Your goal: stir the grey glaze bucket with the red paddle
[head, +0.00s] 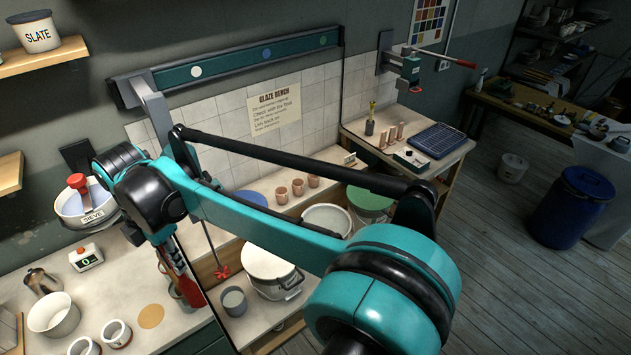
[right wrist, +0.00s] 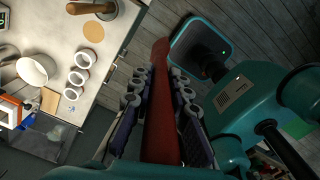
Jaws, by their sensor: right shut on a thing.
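My right gripper (head: 176,268) is low at the left of centre in the head view, partly hidden by its own arm. It is shut on the red paddle (head: 190,291), whose long red shape runs between the fingers (right wrist: 160,95) in the right wrist view (right wrist: 163,120). A bucket with pale grey contents (head: 327,217), apparently the grey glaze bucket, stands on the bench behind my arm, partly covered by it. The paddle is left of this bucket and apart from it. My left gripper is not in view.
A green-topped bucket (head: 369,203) stands right of the grey one, and a blue-topped one (head: 251,199) left. A white pot (head: 268,267), a small grey cup (head: 234,301) and a rod with a red mixer head (head: 221,272) are near the gripper. Copper cups (head: 298,187) line the back.

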